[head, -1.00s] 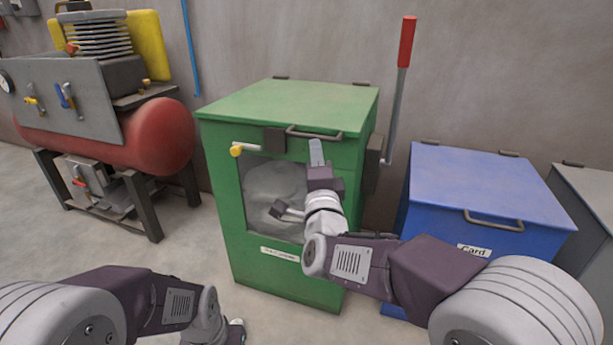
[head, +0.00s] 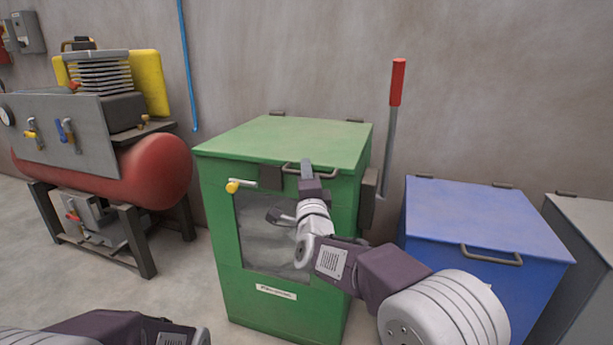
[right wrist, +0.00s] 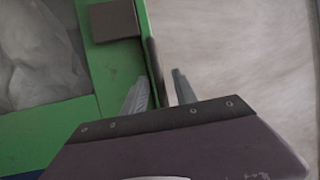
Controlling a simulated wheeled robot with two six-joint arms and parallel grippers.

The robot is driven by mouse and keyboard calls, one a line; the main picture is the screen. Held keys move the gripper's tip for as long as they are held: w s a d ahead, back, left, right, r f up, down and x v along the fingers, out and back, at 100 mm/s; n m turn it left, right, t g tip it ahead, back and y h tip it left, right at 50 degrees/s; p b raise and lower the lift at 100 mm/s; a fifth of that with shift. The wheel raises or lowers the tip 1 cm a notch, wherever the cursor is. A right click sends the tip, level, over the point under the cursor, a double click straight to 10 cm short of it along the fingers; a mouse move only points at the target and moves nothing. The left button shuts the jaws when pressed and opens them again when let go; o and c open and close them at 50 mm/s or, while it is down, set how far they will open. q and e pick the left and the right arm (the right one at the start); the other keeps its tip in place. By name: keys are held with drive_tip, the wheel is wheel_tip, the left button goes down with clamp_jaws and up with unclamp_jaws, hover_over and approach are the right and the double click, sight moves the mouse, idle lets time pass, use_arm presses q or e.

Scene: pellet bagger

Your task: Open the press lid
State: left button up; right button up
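The green press stands in the middle of the head view, its lid (head: 290,138) lying shut on top. A grey bar handle (head: 322,174) runs along the lid's front edge; it also shows in the right wrist view (right wrist: 154,72). A yellow-tipped latch (head: 233,187) sits at the upper left of the press front, beside a dark block (head: 270,177). My right gripper (head: 307,165) is at the handle. In the right wrist view its fingers (right wrist: 158,90) are apart, with the bar appearing between them; contact is unclear. My left gripper is out of view.
A red-handled lever (head: 397,85) rises at the right side of the press. A blue bin (head: 485,220) and a grey bin (head: 590,215) stand to the right. A red compressor tank (head: 155,170) stands to the left, with floor between.

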clamp_jaws()
idle(1.4)
